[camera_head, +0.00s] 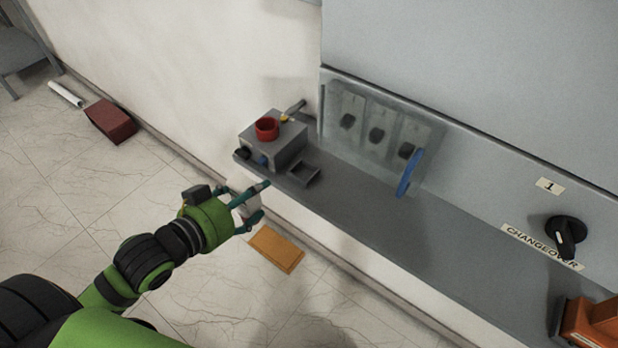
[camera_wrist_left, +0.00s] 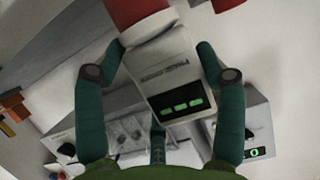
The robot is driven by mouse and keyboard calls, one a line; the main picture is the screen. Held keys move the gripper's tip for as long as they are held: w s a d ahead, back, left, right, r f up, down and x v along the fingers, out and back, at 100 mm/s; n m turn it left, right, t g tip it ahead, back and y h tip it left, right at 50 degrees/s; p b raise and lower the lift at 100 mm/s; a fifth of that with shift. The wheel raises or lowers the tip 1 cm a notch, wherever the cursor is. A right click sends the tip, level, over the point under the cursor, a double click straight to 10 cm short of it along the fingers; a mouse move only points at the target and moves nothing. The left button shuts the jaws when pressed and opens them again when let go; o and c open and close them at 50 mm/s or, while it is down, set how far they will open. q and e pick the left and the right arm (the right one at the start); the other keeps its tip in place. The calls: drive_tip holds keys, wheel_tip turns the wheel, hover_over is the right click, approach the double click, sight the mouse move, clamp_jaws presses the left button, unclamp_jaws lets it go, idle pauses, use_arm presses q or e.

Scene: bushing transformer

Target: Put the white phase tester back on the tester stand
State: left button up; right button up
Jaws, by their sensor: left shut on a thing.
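My left gripper (camera_head: 258,201) is shut on the white phase tester (camera_head: 239,186), out in front of the shelf's left end. In the left wrist view the tester (camera_wrist_left: 172,75) shows a white body, green display marks and a red end, with green fingers on both sides. In the head view the fingers hide much of it. A small grey open-topped holder (camera_head: 304,174), which looks like the tester stand, sits on the shelf just right of a grey box. It appears empty. The gripper and tester are apart from it, to its lower left. My right gripper is not in view.
The grey box (camera_head: 287,141) with a red ring (camera_head: 267,128) on top stands at the left end of the shelf (camera_head: 390,237). A blue handle (camera_head: 410,172) sticks out from the panel. An orange object (camera_head: 590,322) stands at the far right. The shelf's middle is clear.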

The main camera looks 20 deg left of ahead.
use_arm(q)
drive_tip(key=shift+w+d, duration=0.1)
drive_tip(key=shift+d, duration=0.15)
drive_tip(key=r+x, duration=0.1)
drive_tip(key=x, duration=0.4)
drive_tip(key=w+r+p+x, duration=0.1)
drive_tip(key=x, duration=0.5)
drive_tip(key=r+p+x, duration=0.1)
drive_tip(key=r+x, duration=0.1)
drive_tip(key=x, duration=0.4)
drive_tip(key=shift+w+d, duration=0.3)
drive_tip(key=shift+d, duration=0.1)
drive_tip(key=shift+f, duration=0.6)
drive_tip(key=o, duration=1.3)
drive_tip(key=shift+f, duration=0.15)
